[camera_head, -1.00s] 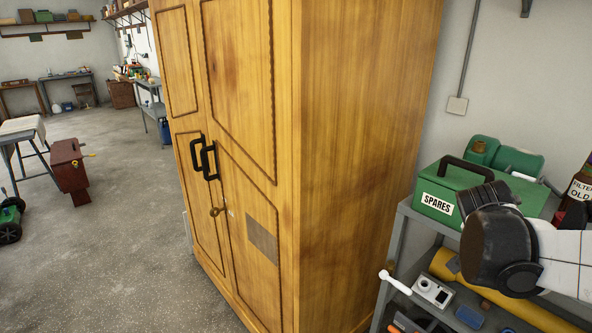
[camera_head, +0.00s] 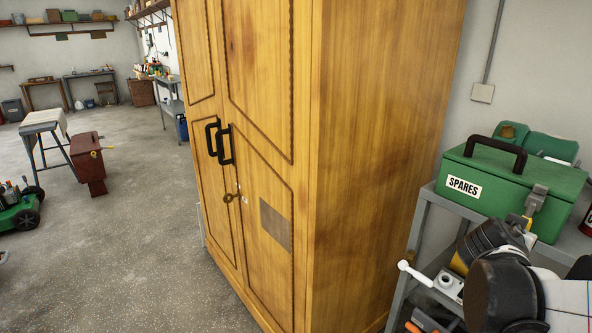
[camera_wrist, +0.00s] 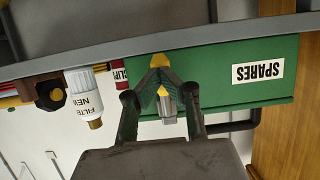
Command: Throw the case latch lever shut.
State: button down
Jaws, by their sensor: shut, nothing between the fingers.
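The green case labelled SPARES (camera_head: 505,190) stands on the grey shelf at the right, with a black handle on top. Its grey metal latch (camera_head: 537,200) is on the side facing me. Whether the lever stands out or lies flat is unclear. My gripper is low at the right in the head view, with its fingertips hard to make out there. In the wrist view the case (camera_wrist: 222,75) appears upside down. My gripper's fingers (camera_wrist: 160,68) converge to closed, yellow-ended tips in front of the case. The grey latch (camera_wrist: 168,108) shows between the fingers, partly covered; contact cannot be judged.
A white-handled tool (camera_head: 414,272) juts from the lower shelf, left of my arm. A white filter bottle (camera_wrist: 84,95) stands beside the case in the wrist view. A tall wooden cupboard (camera_head: 375,130) is left of the shelf.

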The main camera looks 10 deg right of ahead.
jog(key=shift+w+d+f, duration=0.15)
jog(key=shift+d+f, duration=0.05)
jog(key=shift+d, duration=0.05)
dwell(0.6)
jog(key=shift+r, duration=0.1)
jog(key=s+a+r+p, duration=0.1)
jog(key=s+a+p, duration=0.15)
jog(key=a, duration=0.35)
jog(key=s+a+p, duration=0.1)
jog(key=s+a, duration=0.3)
jog(key=a, duration=0.2)
jog(key=s+a+f+n+y, duration=0.1)
jog(key=a+n+y, duration=1.1)
jog(key=a, duration=1)
jog(key=shift+f+t, duration=0.3)
jog(key=shift+f, duration=0.1)
jog(key=shift+s, duration=0.1)
dwell(0.6)
